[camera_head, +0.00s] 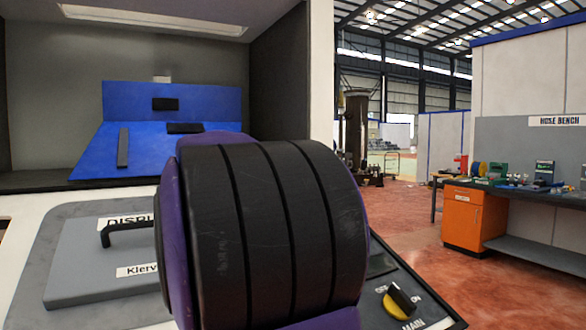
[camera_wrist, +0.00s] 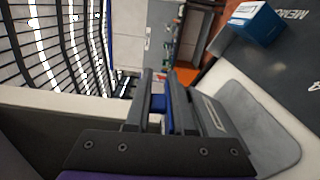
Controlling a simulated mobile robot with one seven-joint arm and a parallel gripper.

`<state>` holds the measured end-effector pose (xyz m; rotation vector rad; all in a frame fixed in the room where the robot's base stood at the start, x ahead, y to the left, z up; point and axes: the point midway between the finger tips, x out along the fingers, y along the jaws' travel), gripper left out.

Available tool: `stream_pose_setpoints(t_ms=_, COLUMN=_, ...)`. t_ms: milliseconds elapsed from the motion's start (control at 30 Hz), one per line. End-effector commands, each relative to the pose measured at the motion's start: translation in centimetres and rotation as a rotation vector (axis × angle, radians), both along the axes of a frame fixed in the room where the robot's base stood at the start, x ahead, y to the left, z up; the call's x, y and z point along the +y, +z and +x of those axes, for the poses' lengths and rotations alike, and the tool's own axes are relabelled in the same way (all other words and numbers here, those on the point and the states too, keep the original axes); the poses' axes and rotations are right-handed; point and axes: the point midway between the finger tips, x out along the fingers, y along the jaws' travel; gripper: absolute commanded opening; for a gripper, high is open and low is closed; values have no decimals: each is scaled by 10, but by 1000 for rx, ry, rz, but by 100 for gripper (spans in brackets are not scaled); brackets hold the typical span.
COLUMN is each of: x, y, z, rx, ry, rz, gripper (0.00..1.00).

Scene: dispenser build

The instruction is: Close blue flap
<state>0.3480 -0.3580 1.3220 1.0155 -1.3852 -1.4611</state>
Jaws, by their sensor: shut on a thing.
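A blue panel stands inside the recess of the white machine in the head view. Its back part (camera_head: 225,103) is upright and its front part (camera_head: 95,158) slopes towards me, with black blocks on both. I cannot tell for sure which part is the blue flap. My black and purple arm hides the right part of the sloping panel in the head view.
A grey lid (camera_head: 85,265) with a black handle and a yellow-black knob (camera_head: 400,301) are on the machine's front. A blue box (camera_wrist: 255,22) sits on a dark surface in the wrist view. A hose bench (camera_head: 530,196) stands right, beyond open red floor.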

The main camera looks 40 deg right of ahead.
Motion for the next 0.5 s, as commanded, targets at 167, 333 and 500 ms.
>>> stream_pose_setpoints(t_ms=167, x=0, y=0, z=0, rx=-30, ry=1, rz=-11, gripper=0)
stream_pose_setpoints(t_ms=333, x=0, y=0, z=0, rx=-36, ry=1, rz=-13, gripper=0)
stream_pose_setpoints(t_ms=500, x=0, y=0, z=0, rx=-35, ry=1, rz=-13, gripper=0)
